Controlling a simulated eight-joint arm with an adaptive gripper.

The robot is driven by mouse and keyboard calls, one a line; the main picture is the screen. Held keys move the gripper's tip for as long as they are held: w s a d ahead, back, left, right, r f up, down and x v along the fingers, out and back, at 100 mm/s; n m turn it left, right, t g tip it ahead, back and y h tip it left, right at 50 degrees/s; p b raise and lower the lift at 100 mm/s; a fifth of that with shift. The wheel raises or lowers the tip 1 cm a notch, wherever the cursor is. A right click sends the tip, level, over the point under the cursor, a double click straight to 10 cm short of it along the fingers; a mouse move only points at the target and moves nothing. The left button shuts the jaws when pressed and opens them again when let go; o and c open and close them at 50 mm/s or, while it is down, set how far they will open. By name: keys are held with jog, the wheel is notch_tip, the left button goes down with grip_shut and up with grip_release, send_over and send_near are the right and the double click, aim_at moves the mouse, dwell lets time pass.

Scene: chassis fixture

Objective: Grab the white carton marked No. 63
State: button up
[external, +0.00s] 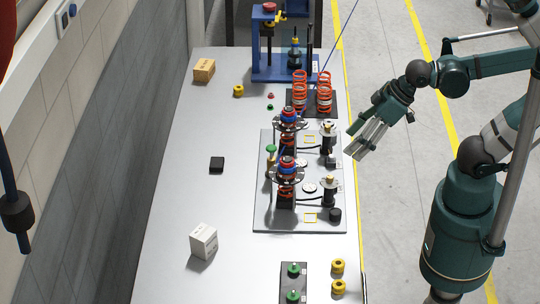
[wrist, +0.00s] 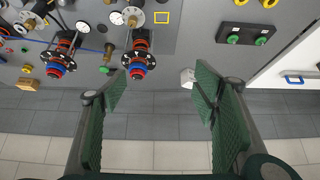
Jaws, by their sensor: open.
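A white carton (external: 203,241) stands on the grey bench near its front left. Its printed marking is too small to read. It also shows in the wrist view (wrist: 187,77), partly behind the right finger's left edge. My gripper (external: 362,146) is open and empty in the external view, at the right of the bench by the chassis fixture, well apart from the carton. In the wrist view the green pads of my gripper (wrist: 158,84) stand wide apart, and the carton lies beyond them, just left of the right fingertip.
A fixture plate (external: 247,228) with red and blue spring assemblies lies between my gripper and the carton. A tan box (external: 204,70), a black block (external: 217,164) and a blue press (external: 257,58) stand farther back. Yellow rings (external: 338,267) and a dark plate (external: 293,270) lie at front right. Bench around the carton is clear.

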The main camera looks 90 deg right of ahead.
jog(key=shift+w, duration=0.15)
jog(key=m+t+h+b, duration=0.2)
jog(key=m+h+b, duration=0.25)
jog(key=b, duration=0.25)
send_over(209, 235)
jog(key=s+d, duration=0.7)
jog(key=s, duration=0.3)
notch_tip(209, 235, down, 14)
jog(key=w+a+f+t, duration=0.1)
jog(key=w+a+f, duration=0.1)
jog(key=a+f, duration=0.1)
jog(key=w+a+f+m+h+b, duration=0.1)
jog(key=a+f, duration=0.1)
jog(key=a, duration=0.1)
jog(key=w+a+f+t+h+b, duration=0.1)
jog(key=w+a+f, duration=0.1)
jog(key=a+f, duration=0.1)
jog(key=shift+w+a+f+t, duration=0.15)
jog(key=shift+w+f+t, duration=0.15)
jog(key=shift+w, duration=0.05)
jog(key=shift+x, duration=1.3)
